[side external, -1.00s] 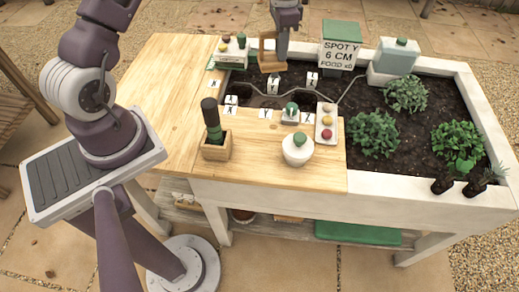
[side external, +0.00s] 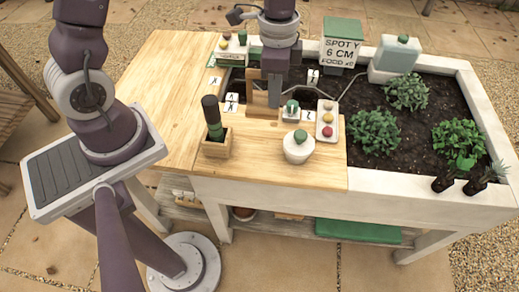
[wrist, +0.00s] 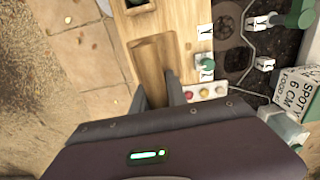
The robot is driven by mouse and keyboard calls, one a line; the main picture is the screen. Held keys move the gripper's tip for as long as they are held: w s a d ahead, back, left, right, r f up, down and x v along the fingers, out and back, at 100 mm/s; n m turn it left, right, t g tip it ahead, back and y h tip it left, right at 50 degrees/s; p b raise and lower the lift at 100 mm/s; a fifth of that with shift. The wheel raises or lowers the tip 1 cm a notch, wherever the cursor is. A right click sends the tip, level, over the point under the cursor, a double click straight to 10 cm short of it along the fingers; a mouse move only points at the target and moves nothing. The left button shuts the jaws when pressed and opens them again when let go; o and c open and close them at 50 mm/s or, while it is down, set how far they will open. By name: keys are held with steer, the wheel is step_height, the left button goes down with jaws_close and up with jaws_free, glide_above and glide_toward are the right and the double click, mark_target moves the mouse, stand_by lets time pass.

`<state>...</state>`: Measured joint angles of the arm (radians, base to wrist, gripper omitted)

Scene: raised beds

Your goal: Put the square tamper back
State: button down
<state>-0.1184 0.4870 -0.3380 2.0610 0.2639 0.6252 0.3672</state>
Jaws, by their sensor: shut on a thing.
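The square tamper, a light wooden piece (side external: 254,88), is in my gripper (side external: 274,103), which is shut on it. In the side view it is low over the near edge of the soil, at the back edge of the wooden worktop (side external: 178,140). My gripper hides part of it, and I cannot tell whether it touches the worktop. In the wrist view the wooden piece (wrist: 153,62) shows a squared outline just beyond my fingers (wrist: 158,95). It blends with the worktop behind it. An empty place for the tamper cannot be made out.
A wooden holder (side external: 216,150) with a dark-handled green tool stands at the front left. White labels mark the soil edge. A SPOTY box (side external: 342,50) stands behind.

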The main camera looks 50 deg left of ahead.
steer(key=shift+s+d, duration=0.35)
steer(key=shift+s, duration=0.5)
step_height(320, 180, down, 15)
steer(key=shift+w+f, duration=0.1)
steer(key=c, duration=1.3)
jaws_free()
steer(key=shift+f, duration=0.1)
